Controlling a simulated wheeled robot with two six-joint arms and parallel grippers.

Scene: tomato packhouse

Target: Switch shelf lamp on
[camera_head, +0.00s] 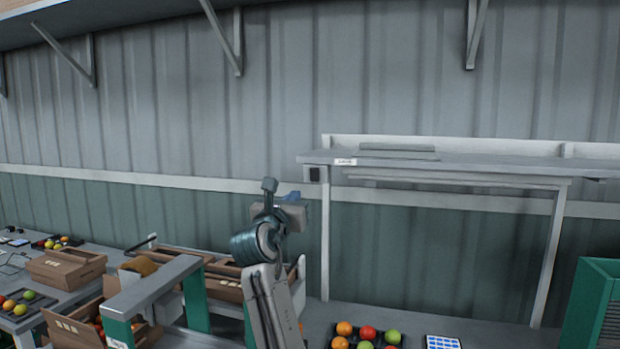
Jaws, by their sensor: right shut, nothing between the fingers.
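A grey shelf (480,163) is fixed to the back wall at the right. A long, thin lamp strip (455,180) runs under it; it looks grey, with no glow visible. A small dark switch (315,174) on a light plate sits under the shelf's left end. My right gripper (288,197) is raised to the left of the switch and a little lower in the picture. It is shut and empty, and looks apart from the switch. My left gripper is not in view.
Cardboard boxes (66,268) and trays of tomatoes stand on benches at the lower left. A dark tomato tray (340,330) and a blue-white panel (442,342) lie below the shelf. A green cabinet (590,310) stands at the right edge. Brackets (228,45) hang above.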

